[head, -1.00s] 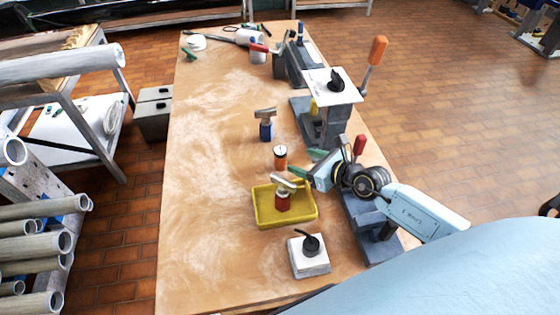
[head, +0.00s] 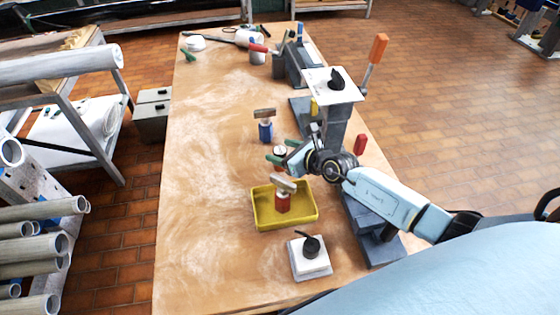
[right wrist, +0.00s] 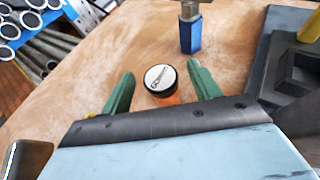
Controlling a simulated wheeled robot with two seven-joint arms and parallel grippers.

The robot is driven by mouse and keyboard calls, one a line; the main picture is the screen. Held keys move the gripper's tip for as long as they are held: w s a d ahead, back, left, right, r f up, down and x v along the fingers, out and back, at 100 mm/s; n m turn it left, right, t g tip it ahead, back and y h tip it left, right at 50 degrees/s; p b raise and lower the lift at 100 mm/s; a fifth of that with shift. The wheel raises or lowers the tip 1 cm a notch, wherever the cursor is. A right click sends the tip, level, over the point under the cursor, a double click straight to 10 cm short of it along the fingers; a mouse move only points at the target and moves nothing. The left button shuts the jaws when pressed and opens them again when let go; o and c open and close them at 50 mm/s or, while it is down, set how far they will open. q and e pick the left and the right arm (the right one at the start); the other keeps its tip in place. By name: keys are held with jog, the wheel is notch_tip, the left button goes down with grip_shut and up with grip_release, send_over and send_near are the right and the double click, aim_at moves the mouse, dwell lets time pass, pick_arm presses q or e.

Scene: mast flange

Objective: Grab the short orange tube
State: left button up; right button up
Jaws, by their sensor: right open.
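The short orange tube (right wrist: 168,99) stands upright on the table with a black-rimmed white printed top. In the right wrist view it is between the two green fingers, with a gap at each side. In the head view only its white top (head: 280,150) shows clearly, as my right gripper (head: 279,152) hides its body. My right gripper (right wrist: 159,76) is open, its green fingertips on either side of the tube. My left gripper is not in view.
A blue-bodied piece with a metal head (head: 265,130) stands just beyond the tube. A yellow tray (head: 263,221) holding a red-bodied piece (head: 283,204) is nearer. A white block with a black knob (head: 310,257) is at the front. Grey fixtures line the right edge; the left table is clear.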

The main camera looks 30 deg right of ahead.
grip_shut()
dwell(0.3)
